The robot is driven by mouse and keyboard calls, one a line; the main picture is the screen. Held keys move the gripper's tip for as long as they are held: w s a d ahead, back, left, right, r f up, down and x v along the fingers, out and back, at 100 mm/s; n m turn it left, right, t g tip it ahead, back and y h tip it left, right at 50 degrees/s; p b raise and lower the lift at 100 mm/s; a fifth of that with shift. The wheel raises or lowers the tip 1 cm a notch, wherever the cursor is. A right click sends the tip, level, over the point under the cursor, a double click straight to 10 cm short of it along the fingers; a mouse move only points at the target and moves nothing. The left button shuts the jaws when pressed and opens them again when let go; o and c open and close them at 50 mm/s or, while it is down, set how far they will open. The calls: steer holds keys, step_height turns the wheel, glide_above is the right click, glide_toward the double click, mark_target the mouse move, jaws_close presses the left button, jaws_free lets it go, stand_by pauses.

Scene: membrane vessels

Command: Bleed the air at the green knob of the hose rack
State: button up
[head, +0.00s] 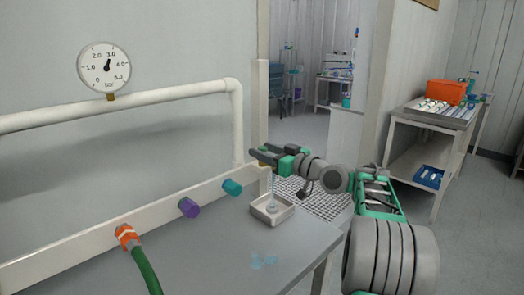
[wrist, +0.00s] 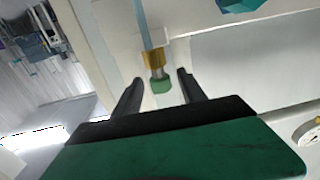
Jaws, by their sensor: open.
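The green knob (wrist: 162,87) sits on a brass fitting (wrist: 154,62) and shows in the wrist view between my fingertips. In the head view the knob is hidden by my gripper (head: 259,154). The gripper also shows in the wrist view (wrist: 159,78); it is open, with a gap on both sides of the knob. A pale blue stream (head: 272,186) runs down from near my gripper into a white tray (head: 284,218) on the bench. The hose rack (head: 70,240) is a white rail along the wall.
The rack also carries a teal knob (head: 232,187), a purple knob (head: 189,207) and an orange coupling (head: 127,236) with a green hose (head: 147,270). A round gauge (head: 104,67) above reads about 3 bar.

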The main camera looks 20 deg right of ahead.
steer(key=shift+w+a, duration=0.2)
steer(key=shift+w, duration=0.15)
steer(key=shift+c, duration=0.2)
jaws_close()
